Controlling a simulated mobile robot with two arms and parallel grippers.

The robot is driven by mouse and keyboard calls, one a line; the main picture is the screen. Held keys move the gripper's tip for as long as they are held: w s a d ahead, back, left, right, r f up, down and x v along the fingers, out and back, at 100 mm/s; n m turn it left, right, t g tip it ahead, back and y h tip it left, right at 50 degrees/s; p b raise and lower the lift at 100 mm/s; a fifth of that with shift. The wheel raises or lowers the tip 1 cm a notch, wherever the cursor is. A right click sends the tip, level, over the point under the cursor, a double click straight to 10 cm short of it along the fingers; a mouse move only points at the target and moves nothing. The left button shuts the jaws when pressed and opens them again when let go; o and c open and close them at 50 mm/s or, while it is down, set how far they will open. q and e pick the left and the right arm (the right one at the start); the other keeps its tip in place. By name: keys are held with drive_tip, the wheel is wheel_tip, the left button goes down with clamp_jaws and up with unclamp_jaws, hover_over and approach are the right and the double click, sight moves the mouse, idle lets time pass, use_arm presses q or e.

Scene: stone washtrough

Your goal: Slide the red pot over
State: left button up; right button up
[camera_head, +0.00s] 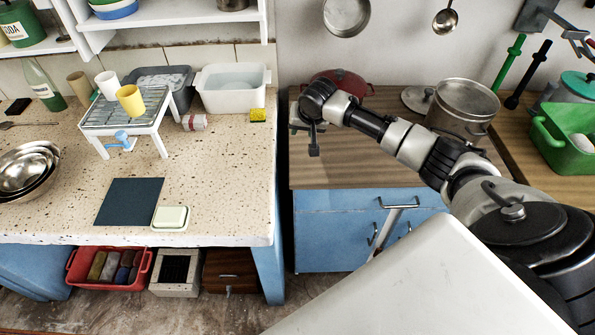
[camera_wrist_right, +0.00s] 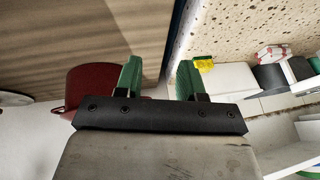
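The red pot (camera_head: 345,78) stands at the back left of the wooden worktop (camera_head: 340,175), near the wall. My right arm hides part of it in the head view. In the right wrist view the red pot (camera_wrist_right: 88,84) shows at the left, outside the fingers and partly behind the left one. My right gripper (camera_head: 313,147) is over the worktop's left edge, in front of the pot. In its wrist view the green fingers (camera_wrist_right: 160,78) are apart with nothing between them. I cannot tell if a finger touches the pot. My left gripper is not in view.
A steel pot (camera_head: 463,105) stands right of the red pot, with a lid (camera_head: 416,99) beside it. A gap separates the worktop from the speckled stone counter (camera_head: 225,195). A white basin (camera_head: 232,88) and yellow sponge (camera_head: 258,115) are on that counter. The worktop's front is clear.

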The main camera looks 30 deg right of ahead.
drive_tip(key=v, duration=0.8)
drive_tip(key=s+a+f+n, duration=0.1)
drive_tip(key=a+f, duration=0.1)
drive_tip(key=f, duration=0.2)
drive_tip(key=s+a+f+n, duration=0.1)
drive_tip(key=a+f, duration=0.1)
drive_tip(key=f, duration=0.2)
drive_tip(key=s+a+f+n+y, duration=0.1)
drive_tip(key=a+f, duration=0.1)
drive_tip(key=f, duration=0.2)
drive_tip(key=shift+s+a, duration=0.3)
drive_tip(key=shift+s, duration=0.05)
drive_tip(key=shift+n, duration=0.3)
